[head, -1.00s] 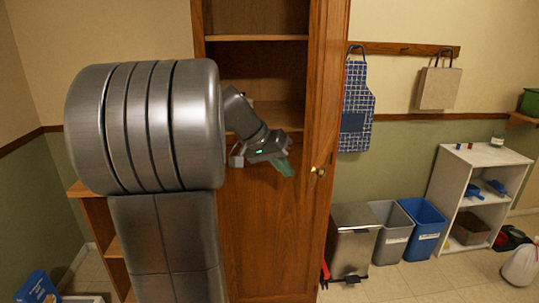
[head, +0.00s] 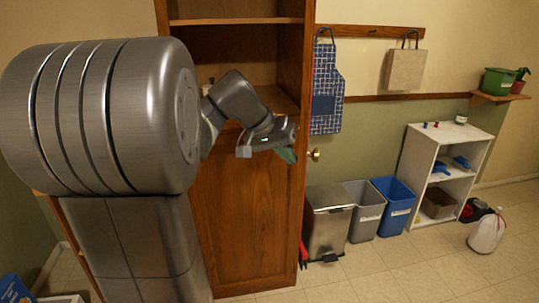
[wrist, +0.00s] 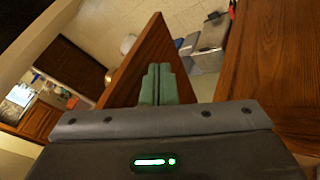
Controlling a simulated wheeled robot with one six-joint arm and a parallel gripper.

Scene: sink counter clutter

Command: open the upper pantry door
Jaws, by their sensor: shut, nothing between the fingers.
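The wooden pantry stands in the middle of the head view. Its upper part is open, showing shelves (head: 235,22) inside. The upper door (head: 304,60) stands swung out at the right side, seen nearly edge-on, with a brass knob (head: 313,154) on its far right face. In the wrist view the door panel (wrist: 138,62) rises just beyond my fingers. My gripper (head: 288,155) has green fingers, shut and empty, at the door's inner side; they also show in the wrist view (wrist: 160,84). Whether they touch the door is unclear. The lower door (head: 243,220) is closed.
A steel bin (head: 328,225), a grey bin (head: 363,212) and a blue bin (head: 394,203) stand right of the pantry. An apron (head: 326,88) and a bag (head: 404,70) hang on the wall. A white shelf (head: 450,150) is farther right. The floor in front of the bins is clear.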

